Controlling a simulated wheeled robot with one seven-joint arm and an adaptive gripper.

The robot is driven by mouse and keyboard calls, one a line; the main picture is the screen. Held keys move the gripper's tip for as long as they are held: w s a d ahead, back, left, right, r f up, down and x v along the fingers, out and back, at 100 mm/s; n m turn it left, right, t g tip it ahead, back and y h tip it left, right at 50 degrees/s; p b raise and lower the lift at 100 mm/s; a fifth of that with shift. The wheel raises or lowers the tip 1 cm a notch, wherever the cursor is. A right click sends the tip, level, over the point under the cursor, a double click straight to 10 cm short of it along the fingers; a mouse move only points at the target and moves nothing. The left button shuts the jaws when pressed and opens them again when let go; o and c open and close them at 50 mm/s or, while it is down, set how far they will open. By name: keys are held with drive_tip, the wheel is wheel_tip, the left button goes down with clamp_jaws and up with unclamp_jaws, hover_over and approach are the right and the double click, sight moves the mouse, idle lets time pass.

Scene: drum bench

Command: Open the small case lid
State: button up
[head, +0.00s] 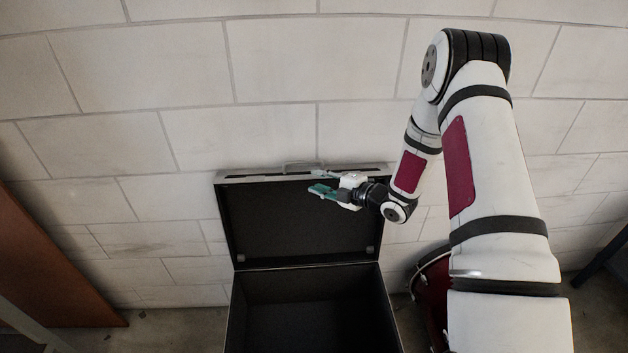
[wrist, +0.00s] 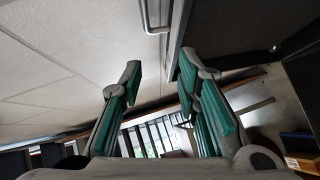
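The case (head: 310,300) stands open in the head view, dark inside, with its lower part cut off by the bottom edge. Its lid (head: 290,225) stands about upright at the back, close to the wall. A handle (head: 300,167) shows on the lid's top edge. My gripper (head: 316,182) is at the upper right of the lid, near its top edge. In the wrist view the two green-padded fingers (wrist: 160,68) are apart with nothing between them. The lid's edge (wrist: 180,38) and the handle (wrist: 155,14) lie just beyond the fingertips. I cannot tell whether a finger touches the lid.
A pale block wall (head: 270,60) is close behind the lid. A red drum (head: 432,290) stands right of the case, partly hidden by my arm. A brown wooden panel (head: 45,270) leans at the left. Some floor (head: 165,328) is clear left of the case.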

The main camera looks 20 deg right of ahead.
drive_tip(key=v, duration=0.9)
